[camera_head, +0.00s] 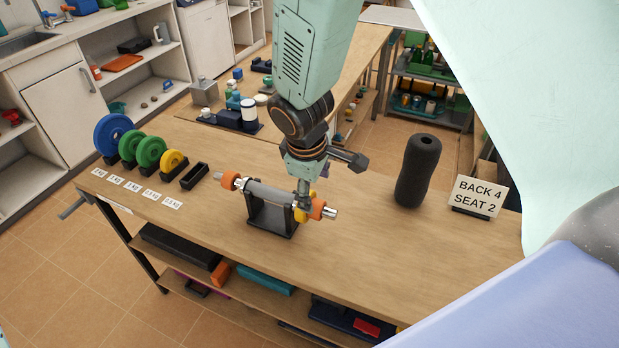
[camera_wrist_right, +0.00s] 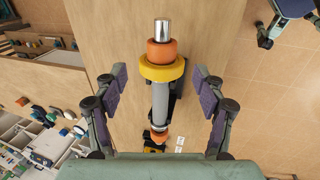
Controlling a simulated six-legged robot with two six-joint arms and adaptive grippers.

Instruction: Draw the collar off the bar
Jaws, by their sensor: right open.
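A bar with a grey middle (camera_head: 262,193) lies on a dark two-post stand (camera_head: 273,219) on the wooden bench. The near right end carries a yellow plate (camera_head: 301,213) and an orange collar (camera_head: 317,209), with a bare metal tip beyond. Another orange collar (camera_head: 229,180) is at the far left end. My right gripper (camera_head: 306,192) is above the right end, partly hiding it. In the wrist view my right gripper (camera_wrist_right: 160,96) is open, its pads on either side of the bar and apart from it; the yellow plate and orange collar (camera_wrist_right: 160,52) lie beyond the fingertips.
Blue, green and yellow discs (camera_head: 151,152) stand in holders at the bench's left, beside an empty holder (camera_head: 194,176) and weight labels. A black foam roller (camera_head: 418,171) stands at right, near a sign (camera_head: 476,197) reading "BACK 4 SEAT 2". The bench front right is clear.

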